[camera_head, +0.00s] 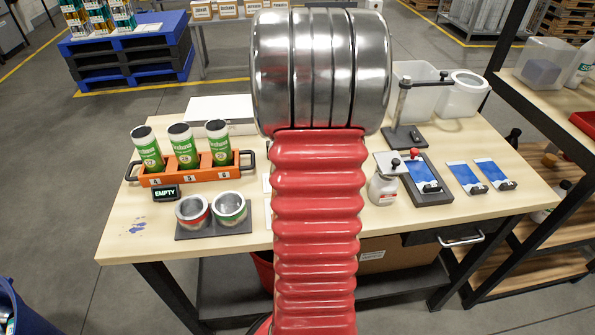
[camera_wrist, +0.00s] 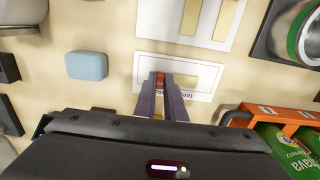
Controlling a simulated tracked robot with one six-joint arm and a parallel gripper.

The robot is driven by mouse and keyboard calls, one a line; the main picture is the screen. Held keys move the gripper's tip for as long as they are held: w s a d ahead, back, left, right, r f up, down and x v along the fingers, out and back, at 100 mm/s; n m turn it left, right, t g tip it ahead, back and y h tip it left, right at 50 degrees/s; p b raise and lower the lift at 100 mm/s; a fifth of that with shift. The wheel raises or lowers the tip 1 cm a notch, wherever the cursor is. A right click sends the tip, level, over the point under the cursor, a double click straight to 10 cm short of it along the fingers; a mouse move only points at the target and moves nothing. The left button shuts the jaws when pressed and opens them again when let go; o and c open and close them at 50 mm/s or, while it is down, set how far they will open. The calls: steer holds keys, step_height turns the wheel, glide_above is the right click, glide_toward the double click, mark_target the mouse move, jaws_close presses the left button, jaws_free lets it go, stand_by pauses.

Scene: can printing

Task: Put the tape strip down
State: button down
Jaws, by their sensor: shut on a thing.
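In the wrist view my gripper (camera_wrist: 161,84) has its two fingers close together, shut on a small reddish-brown piece, likely the tape strip (camera_wrist: 160,76). Only a bit of it shows between the fingertips. They are over a white card (camera_wrist: 205,92) with printed letters, partly hidden, and a tan rectangle on its right half. I cannot tell whether the strip touches the card. In the head view my arm hides the gripper and this middle part of the table.
In the wrist view a blue block (camera_wrist: 86,65) lies left of the card, and a white sheet (camera_wrist: 152,18) with tan slots lies above it. An orange rack (camera_wrist: 290,121) with green cans is at lower right. In the head view, a dark holder (camera_head: 213,234) with two open cans stands at front left.

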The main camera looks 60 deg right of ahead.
steer(key=c, duration=1.8)
jaws_free()
steer(key=shift+f, duration=0.1)
step_height(320, 180, up, 12)
steer(key=shift+r, duration=0.15)
